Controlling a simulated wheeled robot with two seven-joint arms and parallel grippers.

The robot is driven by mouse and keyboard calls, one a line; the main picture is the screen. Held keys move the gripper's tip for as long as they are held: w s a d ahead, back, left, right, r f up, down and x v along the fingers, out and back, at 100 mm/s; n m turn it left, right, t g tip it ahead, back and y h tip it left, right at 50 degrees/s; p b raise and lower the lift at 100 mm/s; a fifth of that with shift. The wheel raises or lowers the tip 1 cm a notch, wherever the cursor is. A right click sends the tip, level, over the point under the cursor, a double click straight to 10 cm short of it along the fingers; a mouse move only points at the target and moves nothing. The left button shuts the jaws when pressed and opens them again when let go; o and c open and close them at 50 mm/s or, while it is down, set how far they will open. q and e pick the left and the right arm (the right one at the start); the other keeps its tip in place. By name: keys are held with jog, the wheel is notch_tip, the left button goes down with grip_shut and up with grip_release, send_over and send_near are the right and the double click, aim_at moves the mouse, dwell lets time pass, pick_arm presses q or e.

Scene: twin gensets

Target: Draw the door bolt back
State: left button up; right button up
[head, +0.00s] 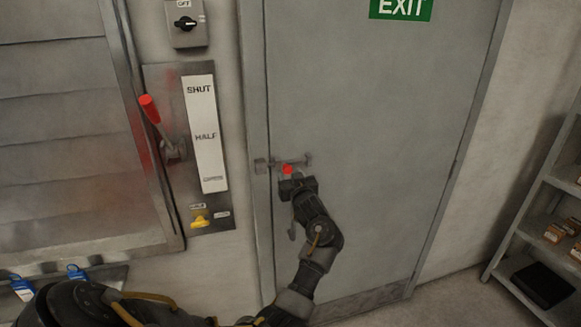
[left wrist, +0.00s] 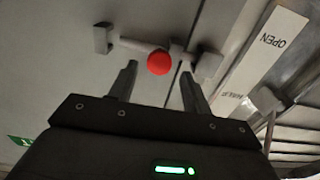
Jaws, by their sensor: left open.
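The door bolt (head: 291,162) is a grey bar lying across the left edge of the grey door (head: 370,100), with a bracket at each end and a red knob (head: 287,170). In the left wrist view the red knob (left wrist: 159,62) shows beyond and between the fingertips, with the bolt bar (left wrist: 140,46) behind it. My left gripper (head: 290,181) is just below the knob, its fingers open and pointing at it; it also shows in the left wrist view (left wrist: 158,80). I cannot tell whether a finger touches the knob. My right gripper is not in view.
Left of the door is a panel (head: 158,95) with a red-tipped lever (head: 150,110), a SHUT/HALF scale (head: 203,130) and a yellow part (head: 200,217). Shelves (head: 540,215) stand at the right.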

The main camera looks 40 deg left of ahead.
aim_at(288, 170)
pick_arm(q)
jog(key=shift+p+x, duration=0.5)
jog(key=shift+x, duration=1.55)
jog(key=shift+c, duration=0.3)
jog(key=shift+f, duration=0.1)
grip_shut()
